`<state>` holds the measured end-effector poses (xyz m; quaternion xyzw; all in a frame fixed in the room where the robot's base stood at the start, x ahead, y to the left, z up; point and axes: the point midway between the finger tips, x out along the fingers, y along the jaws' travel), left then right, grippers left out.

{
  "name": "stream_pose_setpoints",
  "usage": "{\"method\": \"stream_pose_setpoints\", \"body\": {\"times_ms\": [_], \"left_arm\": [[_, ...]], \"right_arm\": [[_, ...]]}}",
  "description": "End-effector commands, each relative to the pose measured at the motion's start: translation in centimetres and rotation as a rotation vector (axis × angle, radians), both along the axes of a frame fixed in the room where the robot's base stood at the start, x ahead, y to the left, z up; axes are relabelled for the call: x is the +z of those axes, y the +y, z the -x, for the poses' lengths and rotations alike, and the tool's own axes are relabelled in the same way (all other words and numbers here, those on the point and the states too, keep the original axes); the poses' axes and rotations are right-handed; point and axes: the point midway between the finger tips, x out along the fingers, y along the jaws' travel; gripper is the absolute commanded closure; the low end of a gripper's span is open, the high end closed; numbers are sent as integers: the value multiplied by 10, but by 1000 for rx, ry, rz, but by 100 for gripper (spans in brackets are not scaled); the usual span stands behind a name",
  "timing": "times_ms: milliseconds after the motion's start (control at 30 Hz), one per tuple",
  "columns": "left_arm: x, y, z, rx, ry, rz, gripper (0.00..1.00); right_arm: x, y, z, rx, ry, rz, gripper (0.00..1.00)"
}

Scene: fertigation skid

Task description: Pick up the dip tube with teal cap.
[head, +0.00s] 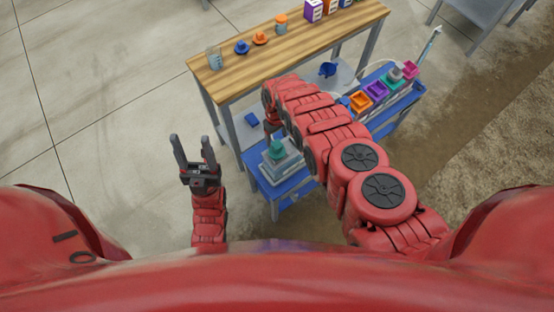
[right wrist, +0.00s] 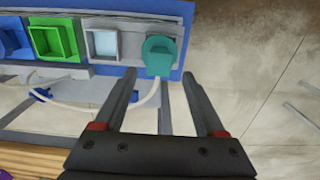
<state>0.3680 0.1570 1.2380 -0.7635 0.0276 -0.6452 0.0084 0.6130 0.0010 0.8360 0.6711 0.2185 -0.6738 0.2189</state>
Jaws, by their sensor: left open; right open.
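A slender pale tube (head: 430,45) with a teal end stands tilted at the far right end of the blue shelf in the head view; it looks like the dip tube. A chunky teal part (head: 283,150) sits on a grey block at the shelf's near left end. In the right wrist view this teal part (right wrist: 160,55) lies just beyond my fingertips, with a pale curved hose beside it. My right gripper (right wrist: 162,75) is open and empty; in the head view my arm mostly hides it. My left gripper (head: 194,138) is open and empty over the floor.
A wooden table (head: 235,82) holds a beaker (head: 214,58), blue and orange parts and several bottles. The blue shelf (head: 290,187) carries orange (head: 361,101), purple (head: 376,91) and magenta (head: 410,69) holders. Floor at left is clear.

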Motion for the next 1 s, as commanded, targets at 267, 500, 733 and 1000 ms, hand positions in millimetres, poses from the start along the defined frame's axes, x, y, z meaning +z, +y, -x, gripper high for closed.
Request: {"method": "stream_pose_setpoints", "body": {"times_ms": [267,500,733,1000], "left_arm": [[-17,0,0,0,-1,0,45],[-51,0,0,0,0,0,45],[-58,0,0,0,-1,0,45],[-57,0,0,0,-1,0,45]], "right_arm": [[-19,1,-1,1,-3,-1,28],[-57,-1,0,0,-4,-2,28],[-65,-1,-1,0,-5,-2,28],[-64,-1,-1,0,-4,-2,54]]}}
